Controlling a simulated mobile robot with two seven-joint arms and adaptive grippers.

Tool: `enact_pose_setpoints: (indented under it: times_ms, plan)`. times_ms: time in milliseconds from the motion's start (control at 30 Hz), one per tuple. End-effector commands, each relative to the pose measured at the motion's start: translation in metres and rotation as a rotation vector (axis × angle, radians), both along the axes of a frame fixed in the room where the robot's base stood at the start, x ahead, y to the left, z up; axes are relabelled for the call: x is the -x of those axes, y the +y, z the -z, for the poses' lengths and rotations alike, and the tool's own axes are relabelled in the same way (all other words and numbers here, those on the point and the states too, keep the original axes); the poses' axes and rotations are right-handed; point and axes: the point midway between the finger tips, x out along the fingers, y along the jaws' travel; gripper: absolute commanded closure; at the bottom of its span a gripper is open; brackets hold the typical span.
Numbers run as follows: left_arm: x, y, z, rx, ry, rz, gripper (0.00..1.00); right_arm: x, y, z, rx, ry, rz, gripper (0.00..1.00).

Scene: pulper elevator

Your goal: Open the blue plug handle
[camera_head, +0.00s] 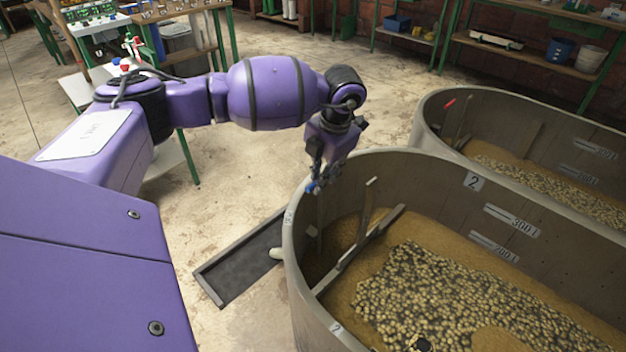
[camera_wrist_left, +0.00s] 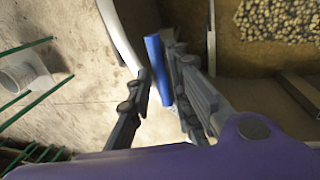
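The blue plug handle (camera_wrist_left: 155,62) is a blue bar at the near tank's rim. In the head view, only a small blue bit (camera_head: 311,187) shows below my left gripper (camera_head: 318,172). The gripper points down at the left rim of the near tank (camera_head: 290,240). In the left wrist view, the handle lies between the two fingers, close to the right one, with a gap to the left one. The fingers are apart, and I cannot tell whether either touches the handle. My right gripper is in neither view.
The near tank holds pale beans in brown liquid, with wooden slats (camera_head: 355,252) inside. A second tank (camera_head: 440,110) with a red handle (camera_head: 450,103) stands behind right. A dark floor tray (camera_head: 238,265) lies left of the near tank. Shelves (camera_head: 560,62) line the back wall.

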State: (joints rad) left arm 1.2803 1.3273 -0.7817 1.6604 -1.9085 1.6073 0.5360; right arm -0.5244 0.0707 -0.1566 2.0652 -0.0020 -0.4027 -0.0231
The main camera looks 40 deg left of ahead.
Motion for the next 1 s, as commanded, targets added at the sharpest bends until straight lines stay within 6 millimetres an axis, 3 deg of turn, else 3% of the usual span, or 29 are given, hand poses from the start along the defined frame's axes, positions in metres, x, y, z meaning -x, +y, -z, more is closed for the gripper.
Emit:
enact_pose_setpoints:
  times_ms: [233, 367, 800, 1000]
  plan:
    - [0.0, -0.001, 0.0, 0.001, 0.001, 0.0, 0.81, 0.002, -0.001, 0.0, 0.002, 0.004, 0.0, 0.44]
    - [0.0, -0.003, -0.01, 0.002, 0.0, 0.0, 0.81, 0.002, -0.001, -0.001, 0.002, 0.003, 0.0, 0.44]
    - [0.001, -0.019, -0.096, 0.001, -0.004, 0.002, 0.81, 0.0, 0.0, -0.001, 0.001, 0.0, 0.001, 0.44]
    - [0.001, -0.023, -0.116, 0.001, -0.001, 0.0, 0.81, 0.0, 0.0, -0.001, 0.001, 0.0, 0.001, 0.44]
